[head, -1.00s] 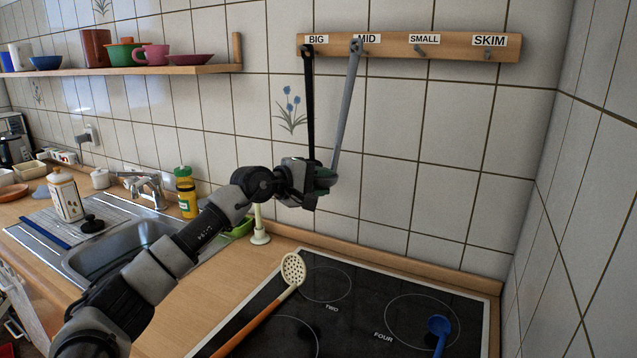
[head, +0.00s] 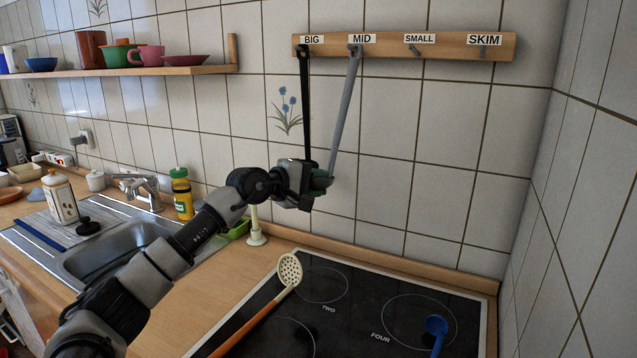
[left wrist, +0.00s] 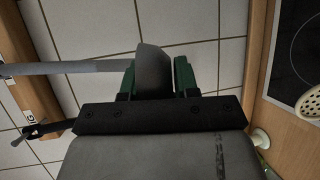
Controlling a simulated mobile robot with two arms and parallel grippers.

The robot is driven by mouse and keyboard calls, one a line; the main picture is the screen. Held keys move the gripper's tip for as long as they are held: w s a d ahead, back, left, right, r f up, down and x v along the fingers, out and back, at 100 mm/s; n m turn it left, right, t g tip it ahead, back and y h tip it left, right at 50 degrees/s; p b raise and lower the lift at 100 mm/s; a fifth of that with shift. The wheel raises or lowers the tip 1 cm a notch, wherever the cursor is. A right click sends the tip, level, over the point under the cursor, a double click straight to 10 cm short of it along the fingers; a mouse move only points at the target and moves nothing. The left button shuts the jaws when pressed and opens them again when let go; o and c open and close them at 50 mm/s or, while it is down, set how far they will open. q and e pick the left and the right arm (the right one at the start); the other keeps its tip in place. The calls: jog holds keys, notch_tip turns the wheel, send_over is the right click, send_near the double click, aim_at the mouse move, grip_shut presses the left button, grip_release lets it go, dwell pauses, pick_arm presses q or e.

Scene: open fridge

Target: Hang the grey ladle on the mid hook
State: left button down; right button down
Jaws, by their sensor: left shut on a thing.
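The grey ladle (head: 345,105) slants up from my left gripper (head: 320,182) to the wooden rack (head: 395,47). Its handle's top end is at the mid hook, just below the MID label (head: 361,38). I cannot tell whether the hook passes through its hole. My left gripper is shut on the ladle's bowl end. In the left wrist view, the dark grey bowl (left wrist: 153,70) sits between the green fingertips, and the handle (left wrist: 70,67) runs left. My right gripper is not in view.
A black ladle (head: 305,105) hangs from the BIG hook, close beside the grey one. The SMALL (head: 414,50) and SKIM (head: 483,52) hooks are empty. A cream skimmer (head: 289,270) and a blue utensil (head: 436,327) lie on the black hob (head: 360,300).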

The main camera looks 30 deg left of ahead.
pick_arm(q)
jog(key=shift+s, duration=0.3)
jog(key=c, duration=0.8)
grip_release()
jog(key=shift+o, duration=0.2)
jog(key=shift+s, duration=0.1)
jog(key=d+b+v, duration=0.1)
jog(key=b+v, duration=0.3)
jog(key=v, duration=0.3)
jog(key=shift+s+f+b, duration=0.2)
jog(key=shift+s+b, duration=0.2)
jog(key=shift+s, duration=0.1)
dwell(0.3)
